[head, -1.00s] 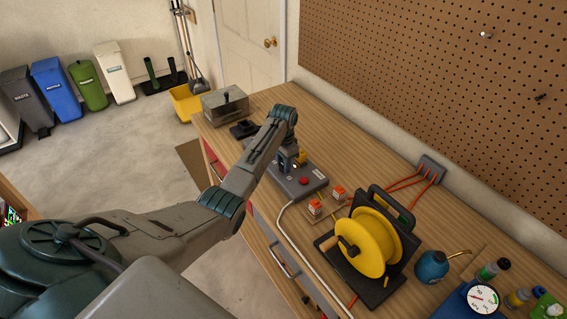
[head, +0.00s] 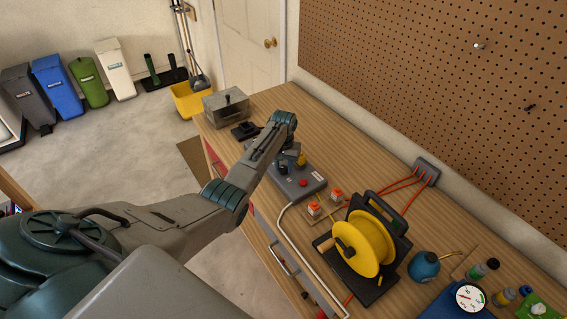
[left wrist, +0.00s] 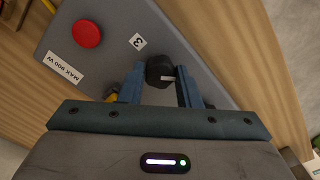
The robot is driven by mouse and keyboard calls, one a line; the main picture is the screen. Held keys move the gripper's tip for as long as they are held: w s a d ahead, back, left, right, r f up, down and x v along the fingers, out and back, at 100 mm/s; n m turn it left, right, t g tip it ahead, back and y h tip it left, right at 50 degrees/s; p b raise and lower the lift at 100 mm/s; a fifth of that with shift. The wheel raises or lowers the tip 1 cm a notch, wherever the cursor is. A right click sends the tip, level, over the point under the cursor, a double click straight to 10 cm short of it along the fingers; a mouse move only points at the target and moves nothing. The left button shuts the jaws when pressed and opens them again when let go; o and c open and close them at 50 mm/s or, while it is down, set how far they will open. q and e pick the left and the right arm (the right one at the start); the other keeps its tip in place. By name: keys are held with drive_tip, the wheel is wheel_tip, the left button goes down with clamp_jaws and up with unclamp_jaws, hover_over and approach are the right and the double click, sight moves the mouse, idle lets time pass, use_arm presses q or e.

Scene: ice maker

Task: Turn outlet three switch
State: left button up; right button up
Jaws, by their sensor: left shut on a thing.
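A grey outlet box (head: 312,186) lies on the workbench, with a red button (head: 303,183) on its top. In the left wrist view the box (left wrist: 112,45) carries a "3" label, a "MAX 900 W" label and the red button (left wrist: 87,33). My left gripper (left wrist: 160,76) is shut on a black knob (left wrist: 159,70) beside the "3" label, with one blue finger on each side. In the head view the left gripper (head: 284,164) is at the far end of the box, and the knob is hidden by it. My right gripper is not in view.
A yellow cable reel (head: 364,243), two orange-and-white items (head: 315,209) and a blue oil can (head: 424,266) stand on the bench (head: 350,165) nearer me. A metal box (head: 226,104) is at the far end. A multi-socket strip (head: 427,170) with orange cables is by the pegboard wall.

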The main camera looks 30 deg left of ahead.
sight(284, 168)
use_arm(q)
drive_tip(key=n, duration=0.4)
drive_tip(key=shift+w+r+n, duration=0.1)
drive_tip(key=shift+r+n, duration=0.05)
drive_tip(key=shift+n, duration=0.15)
drive_tip(key=n, duration=0.4)
drive_tip(key=shift+n, duration=0.4)
drive_tip(key=o, duration=0.9)
drive_tip(key=shift+c, duration=0.2)
drive_tip(key=shift+o, duration=0.6)
wheel_tip(284, 168, up, 11)
drive_tip(key=b, duration=0.3)
